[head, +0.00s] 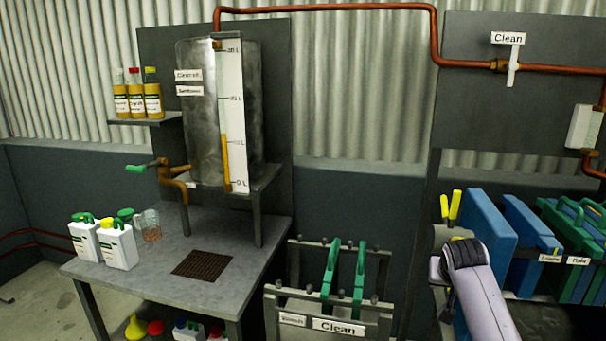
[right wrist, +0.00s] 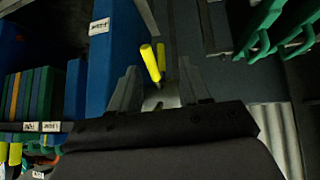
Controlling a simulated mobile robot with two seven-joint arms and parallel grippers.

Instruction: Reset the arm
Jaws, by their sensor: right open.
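My right arm (head: 481,290) comes in from the lower right of the head view, in front of the blue blocks at the right-hand rack. Its gripper shows in the right wrist view (right wrist: 158,78), with its two grey fingers apart. A pair of yellow handles (right wrist: 151,63) shows between and beyond the fingers; I cannot tell whether anything touches them. The same yellow handles (head: 455,204) stand just above my right wrist in the head view. My right fingertips are mostly hidden there. My left gripper is not in view.
Blue blocks (head: 487,222) and green-handled pieces (head: 575,222) fill the right-hand rack. A low rack labelled Clean (head: 339,327) holds two green-handled tools (head: 330,268). A metal table (head: 225,232) at left carries white jugs (head: 118,247) and a tank (head: 200,120). A copper pipe (head: 330,8) runs above.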

